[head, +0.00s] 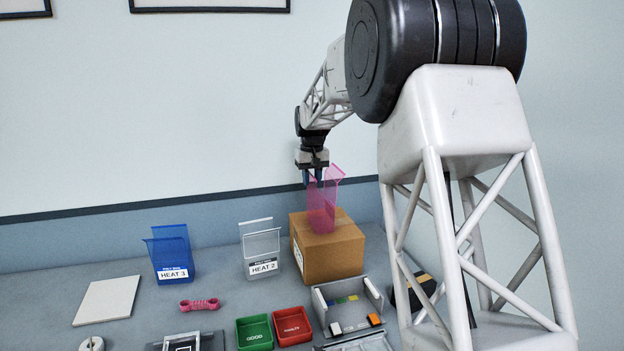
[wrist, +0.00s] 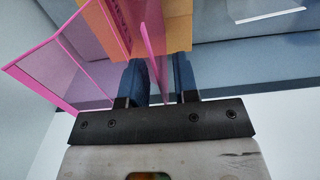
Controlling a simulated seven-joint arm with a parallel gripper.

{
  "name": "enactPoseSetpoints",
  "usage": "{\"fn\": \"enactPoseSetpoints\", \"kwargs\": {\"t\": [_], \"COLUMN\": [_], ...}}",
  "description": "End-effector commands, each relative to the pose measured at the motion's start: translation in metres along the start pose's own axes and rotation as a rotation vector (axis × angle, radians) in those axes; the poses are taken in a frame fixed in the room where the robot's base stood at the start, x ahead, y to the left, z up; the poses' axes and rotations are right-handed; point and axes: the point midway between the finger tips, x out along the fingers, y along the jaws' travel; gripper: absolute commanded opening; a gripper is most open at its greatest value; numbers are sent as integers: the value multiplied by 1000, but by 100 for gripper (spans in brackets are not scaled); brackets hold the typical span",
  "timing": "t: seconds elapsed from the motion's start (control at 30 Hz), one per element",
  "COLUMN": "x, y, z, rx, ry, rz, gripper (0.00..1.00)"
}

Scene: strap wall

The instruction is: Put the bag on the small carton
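The bag (head: 322,208) is pink and see-through, with flared upper panels. In the head view it stands roughly upright, and its base appears to rest on top of the small brown carton (head: 331,262). In the wrist view a pink panel of the bag (wrist: 153,45) passes between the fingers of my gripper (wrist: 160,82), with a gap on each side. My gripper (head: 317,180) is at the bag's top edge, pointing down and open. The carton also shows behind the bag in the wrist view (wrist: 178,25).
A clear bin marked HEAT 2 (head: 262,255) stands just left of the carton, and a blue HEAT 3 bin (head: 172,255) farther left. Green (head: 255,333) and red (head: 292,326) trays, a grey holder (head: 347,308), a pink bone-shaped piece (head: 199,304) and a white tile (head: 107,300) lie in front.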

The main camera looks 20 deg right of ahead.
Motion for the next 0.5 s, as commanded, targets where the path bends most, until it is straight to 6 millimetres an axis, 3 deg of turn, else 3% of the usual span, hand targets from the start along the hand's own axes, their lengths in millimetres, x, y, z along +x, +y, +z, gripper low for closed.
{"fn": "enactPoseSetpoints", "kwargs": {"t": [0.27,0.5], "x": [-11,-41], "y": [0,0], "z": [0,0], "rx": [0,0], "ry": [0,3], "rz": [0,0], "gripper": [28,28]}}
